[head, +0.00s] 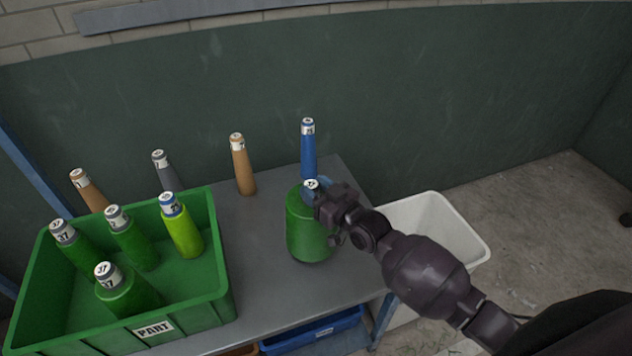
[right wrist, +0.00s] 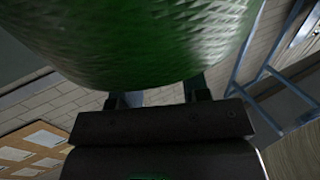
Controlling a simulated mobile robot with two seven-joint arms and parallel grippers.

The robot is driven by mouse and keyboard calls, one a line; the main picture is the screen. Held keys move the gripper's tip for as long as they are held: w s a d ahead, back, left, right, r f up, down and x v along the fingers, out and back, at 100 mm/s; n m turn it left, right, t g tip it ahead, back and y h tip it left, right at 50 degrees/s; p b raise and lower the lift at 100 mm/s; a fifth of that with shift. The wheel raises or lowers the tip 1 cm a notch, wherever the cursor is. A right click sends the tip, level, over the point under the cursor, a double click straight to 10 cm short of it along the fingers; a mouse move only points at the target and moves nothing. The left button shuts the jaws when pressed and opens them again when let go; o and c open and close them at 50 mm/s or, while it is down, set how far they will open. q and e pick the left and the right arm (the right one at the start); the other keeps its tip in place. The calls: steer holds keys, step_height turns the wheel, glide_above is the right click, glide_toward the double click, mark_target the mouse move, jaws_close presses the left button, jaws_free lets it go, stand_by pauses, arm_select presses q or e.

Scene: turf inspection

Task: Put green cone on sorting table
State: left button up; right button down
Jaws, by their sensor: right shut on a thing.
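My right gripper (head: 322,194) is shut on the narrow top of a green cone (head: 308,230), which has a pale label at its tip. The cone is upright in front of the right part of the grey sorting table (head: 262,262); I cannot tell whether its base touches the top. In the right wrist view the green cone (right wrist: 140,40) fills the upper part, close to the gripper (right wrist: 155,100). Three more dark green cones, one of them here (head: 132,240), stand in the green crate (head: 222,285). My left gripper is not in view.
A lime cone (head: 183,232) stands in the crate. Behind are a blue cone (head: 308,155), two tan cones (head: 242,168) (head: 92,196) and a grey one (head: 168,178). A white bin (head: 455,225) is right of the table; a blue bin (head: 315,335) is below. The table's middle is clear.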

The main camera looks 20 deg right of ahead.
steer(key=shift+f, duration=1.65)
steer(key=c, duration=0.6)
jaws_free()
steer(key=shift+f, duration=0.2)
steer(key=shift+s+r, duration=0.1)
steer(key=v, duration=1.2)
steer(key=s+d+f+m+g+h, duration=0.2)
steer(key=s+f+h, duration=0.1)
steer(key=s+f, duration=0.2)
steer(key=s+d+f+m+g+h, duration=0.1)
steer(key=s+f+h, duration=0.3)
steer(key=s, duration=0.6)
step_height(320, 180, down, 2)
steer(key=shift+d+f+m+g+h+b, duration=0.1)
steer(key=shift+d+m+g+h+b, duration=0.3)
steer(key=shift+d+g, duration=0.45)
steer(key=shift+s, duration=0.15)
